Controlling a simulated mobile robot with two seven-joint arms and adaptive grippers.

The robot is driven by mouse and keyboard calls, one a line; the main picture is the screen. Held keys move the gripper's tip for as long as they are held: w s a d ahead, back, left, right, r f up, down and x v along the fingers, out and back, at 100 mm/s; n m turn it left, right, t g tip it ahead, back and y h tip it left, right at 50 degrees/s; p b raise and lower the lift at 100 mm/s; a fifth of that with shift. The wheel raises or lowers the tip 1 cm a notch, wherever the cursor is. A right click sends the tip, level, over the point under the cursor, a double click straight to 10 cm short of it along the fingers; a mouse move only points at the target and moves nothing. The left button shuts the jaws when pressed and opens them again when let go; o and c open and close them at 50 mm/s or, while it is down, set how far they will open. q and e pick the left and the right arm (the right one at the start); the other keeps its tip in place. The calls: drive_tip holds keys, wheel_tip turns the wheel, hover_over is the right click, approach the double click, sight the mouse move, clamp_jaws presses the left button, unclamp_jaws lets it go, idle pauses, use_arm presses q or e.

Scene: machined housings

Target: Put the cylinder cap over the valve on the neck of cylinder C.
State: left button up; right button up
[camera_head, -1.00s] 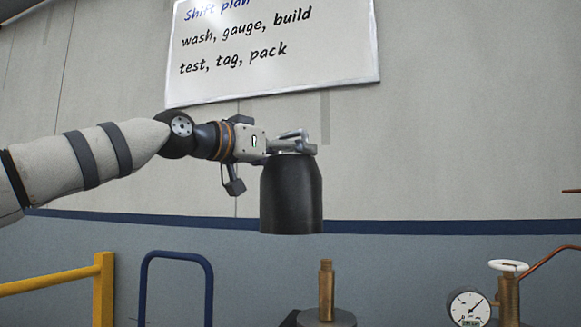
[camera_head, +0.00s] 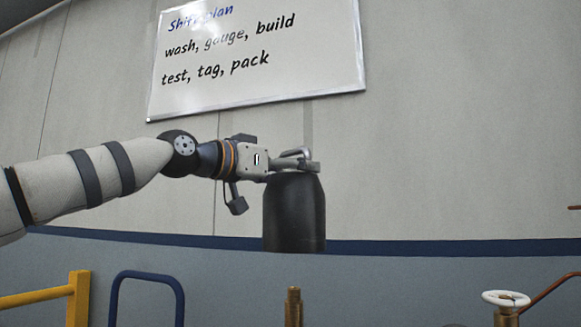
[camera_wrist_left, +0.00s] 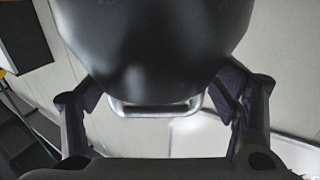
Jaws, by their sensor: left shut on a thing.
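The black cylinder cap (camera_head: 295,213) hangs upright below my left gripper (camera_head: 300,167) in the head view. The gripper is shut on the cap at its top, by a metal handle. In the left wrist view the dark cap (camera_wrist_left: 150,50) fills the upper middle, with the metal handle (camera_wrist_left: 155,108) between the fingers. A brass valve (camera_head: 293,305) shows at the bottom edge of the head view, below the cap and apart from it. Its cylinder is out of frame, so I cannot read which letter it bears. My right gripper is not in view.
Another brass valve with a white handwheel (camera_head: 506,298) and a copper pipe (camera_head: 553,283) stand at the lower right. A blue rail (camera_head: 147,277) and a yellow rail (camera_head: 78,300) stand at the lower left. A whiteboard (camera_head: 300,83) hangs on the wall behind.

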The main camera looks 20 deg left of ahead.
use_arm(q)
hover_over(290, 288)
drive_tip(key=shift+w+f, duration=0.1)
drive_tip(key=shift+f, duration=9.15)
drive_tip(key=o, duration=1.9)
